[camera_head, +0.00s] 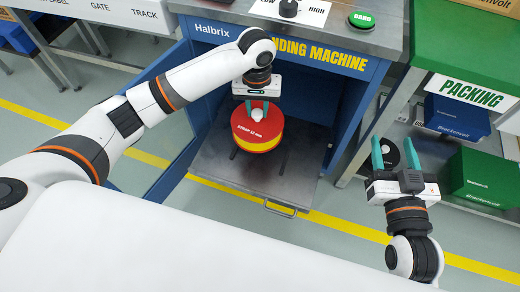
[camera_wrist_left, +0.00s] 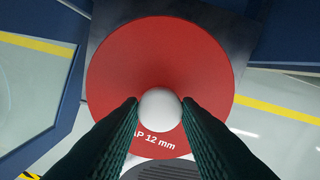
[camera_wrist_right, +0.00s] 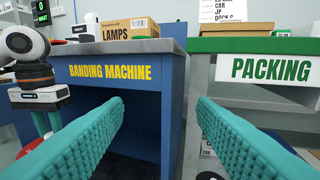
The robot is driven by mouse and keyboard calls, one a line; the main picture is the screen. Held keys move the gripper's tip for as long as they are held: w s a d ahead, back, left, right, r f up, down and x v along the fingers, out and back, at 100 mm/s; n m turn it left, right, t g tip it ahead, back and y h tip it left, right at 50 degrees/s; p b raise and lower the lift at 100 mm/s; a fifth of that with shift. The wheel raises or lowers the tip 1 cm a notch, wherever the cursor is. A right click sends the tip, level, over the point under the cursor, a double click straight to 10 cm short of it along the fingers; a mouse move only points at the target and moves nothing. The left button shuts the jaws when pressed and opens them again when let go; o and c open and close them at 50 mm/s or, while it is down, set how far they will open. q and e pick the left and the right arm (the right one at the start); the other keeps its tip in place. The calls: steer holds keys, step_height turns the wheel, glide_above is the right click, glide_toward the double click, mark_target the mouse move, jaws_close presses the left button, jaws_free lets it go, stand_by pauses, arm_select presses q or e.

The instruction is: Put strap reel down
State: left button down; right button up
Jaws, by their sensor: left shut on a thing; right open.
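The strap reel (camera_head: 262,136) is a red disc-shaped reel with a yellow band, marked "STRAP 12 mm". It is at the pulled-out metal tray (camera_head: 215,160) of the blue banding machine; I cannot tell whether it touches the tray. My left gripper (camera_head: 257,108) is above the reel, shut on its white centre knob. In the left wrist view the knob (camera_wrist_left: 160,108) sits between the fingertips, with the red reel (camera_wrist_left: 200,60) beneath. My right gripper (camera_head: 393,152) is open and empty, to the right of the tray. Its fingers (camera_wrist_right: 160,140) stand wide apart in the right wrist view.
The banding machine (camera_wrist_right: 110,73) has a blue door (camera_head: 172,175) open on the left. The green packing table (camera_head: 450,50) stands right, with blue (camera_head: 456,115) and green (camera_head: 485,175) boxes on its lower shelf. A green button (camera_head: 361,19) is on the machine top.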

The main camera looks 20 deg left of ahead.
mark_target(260, 113)
arm_select(q)
steer(key=shift+w+d+f+n+p, duration=0.2)
steer(key=shift+f+n+p, duration=0.25)
steer(key=shift+p, duration=0.4)
steer(key=shift+s+d+f+n+p, duration=0.1)
steer(key=shift+f+n+p, duration=0.05)
steer(key=shift+f+p, duration=0.4)
steer(key=shift+s+d+f+n+p, duration=0.1)
steer(key=shift+f+p, duration=0.25)
steer(key=shift+f, duration=0.5)
arm_select(e)
steer(key=s+d+f+g+h, duration=0.2)
steer(key=s+d+f+g, duration=0.1)
steer(key=s+f+g, duration=0.5)
arm_select(q)
steer(key=shift+f, duration=0.3)
step_height(260, 113, down, 5)
steer(key=b, duration=0.2)
steer(key=shift+b, duration=0.35)
steer(key=shift+f, duration=0.4)
step_height(260, 113, down, 3)
steer(key=shift+f+b, duration=0.2)
steer(key=shift+b, duration=0.7)
arm_select(e)
steer(key=w+a+r+t+y, duration=0.3)
steer(key=w+r+t, duration=0.4)
steer(key=r+t, duration=0.4)
step_height(260, 113, up, 2)
steer(key=shift+w+a+r, duration=0.15)
steer(key=shift+w+a, duration=0.25)
